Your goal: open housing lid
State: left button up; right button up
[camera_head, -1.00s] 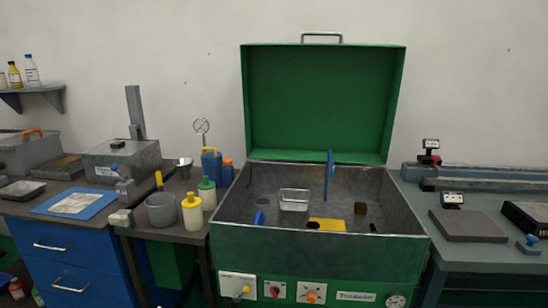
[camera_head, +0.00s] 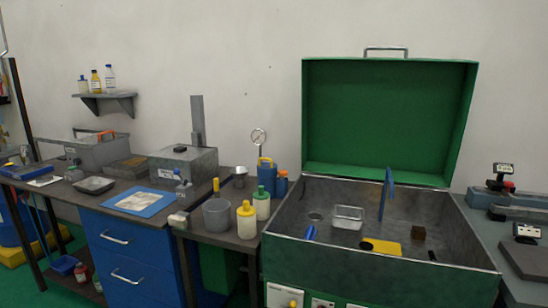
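The green housing lid (camera_head: 388,115) stands raised and upright at the back of the green and grey housing (camera_head: 385,268). A metal handle (camera_head: 386,50) sits on the lid's top edge. The housing is open at the top. Inside it I see a clear tray (camera_head: 347,217), an upright blue part (camera_head: 386,194), a yellow plate (camera_head: 384,247), a small brown block (camera_head: 418,233) and a blue piece (camera_head: 310,232). Neither of my grippers is in the picture.
Left of the housing, a bench holds a grey cup (camera_head: 216,215), yellow-capped and green-capped bottles, and a grey box (camera_head: 183,164). A blue drawer cabinet (camera_head: 125,262) stands below. Another bench (camera_head: 525,260) with a grey slab is at the right.

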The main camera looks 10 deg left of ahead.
aim_at(267, 165)
jog(key=j+z, duration=0.2)
jog(key=j, duration=0.5)
jog(key=j+z, duration=0.2)
jog(key=j, duration=0.5)
jog(key=j+z, duration=0.2)
jog(key=j, duration=0.5)
jog(key=k+j+z, duration=0.2)
jog(key=j, duration=0.45)
jog(key=i+j, duration=0.05)
jog(key=i, duration=0.05)
